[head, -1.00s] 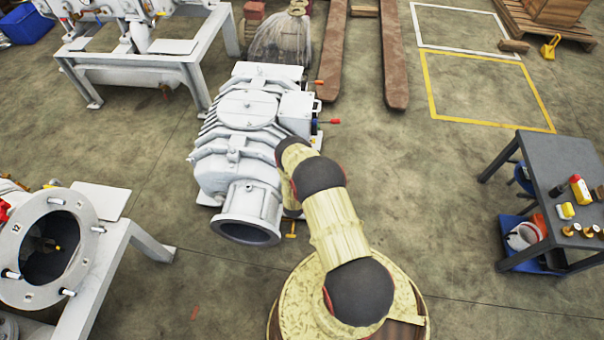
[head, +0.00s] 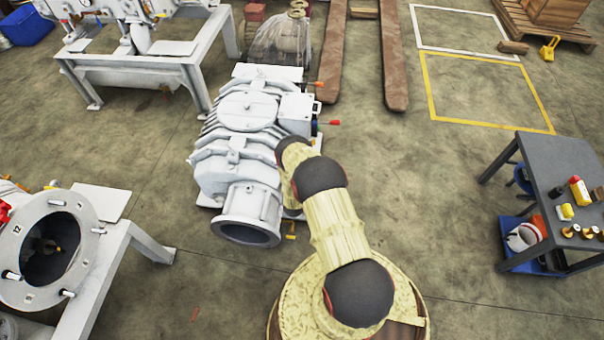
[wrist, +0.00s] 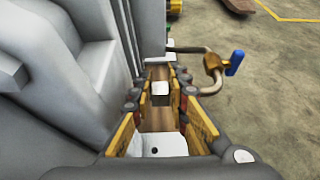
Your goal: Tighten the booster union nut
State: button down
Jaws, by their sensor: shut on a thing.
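The booster is the large pale grey ribbed machine (head: 245,150) left of my arm in the head view. Its grey wall (wrist: 65,50) fills the left of the wrist view. In the wrist view my gripper (wrist: 160,72) has its yellow-padded fingers closed in beside this wall, around a small part at the fingertips. The union nut is mostly hidden by the fingers, so its shape and seating cannot be made out. A thin pipe with a brass valve (wrist: 213,62) and blue handle (wrist: 235,62) lies just right of the fingertips. The head view hides my gripper behind my arm.
A grey table (head: 560,155) with small parts stands at the right. A flanged grey machine (head: 45,250) on a frame is at the lower left. Forklift tines (head: 393,60) lie behind the booster. The floor between booster and table is clear.

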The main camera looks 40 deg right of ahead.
jog(key=shift+w+d+r+g+y+p, duration=0.15)
jog(key=shift+g+y+p, duration=0.15)
jog(key=shift+g+y, duration=0.25)
jog(key=shift+f+g+y, duration=0.2)
jog(key=shift+g+y, duration=0.05)
jog(key=shift+y, duration=0.3)
jog(key=c, duration=2)
grip_release()
jog(key=v, duration=1.2)
